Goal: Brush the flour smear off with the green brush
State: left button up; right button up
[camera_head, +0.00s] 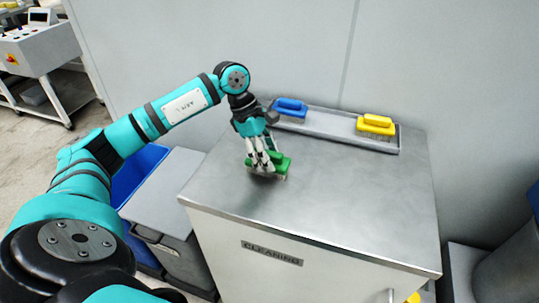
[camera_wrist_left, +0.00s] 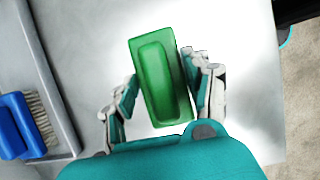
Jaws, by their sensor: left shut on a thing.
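The green brush (camera_head: 282,164) is at the left part of the steel cabinet top (camera_head: 340,205), with its green back up and pale bristles below. My left gripper (camera_head: 262,160) comes from above and is shut on it. In the left wrist view the brush (camera_wrist_left: 160,78) lies between the two fingers of the gripper (camera_wrist_left: 161,82). I cannot tell whether the bristles touch the metal. I see no flour smear in either view. My right gripper is not in view.
A grey tray (camera_head: 335,126) at the back holds a blue brush (camera_head: 290,107) and a yellow brush (camera_head: 376,124). A wall (camera_head: 290,50) stands behind. Bins (camera_head: 170,200) stand left of the cabinet.

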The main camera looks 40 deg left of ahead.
pick_arm(q)
notch_tip(320, 180, up, 4)
jog(key=shift+d+r+p, duration=0.1)
jog(key=shift+r+p, duration=0.1)
jog(key=shift+p, duration=0.85)
jog(key=shift+r, duration=0.35)
jog(key=shift+r+p, duration=0.65)
jog(key=shift+r, duration=0.05)
jog(key=shift+r+p, duration=0.45)
jog(key=shift+r, duration=0.45)
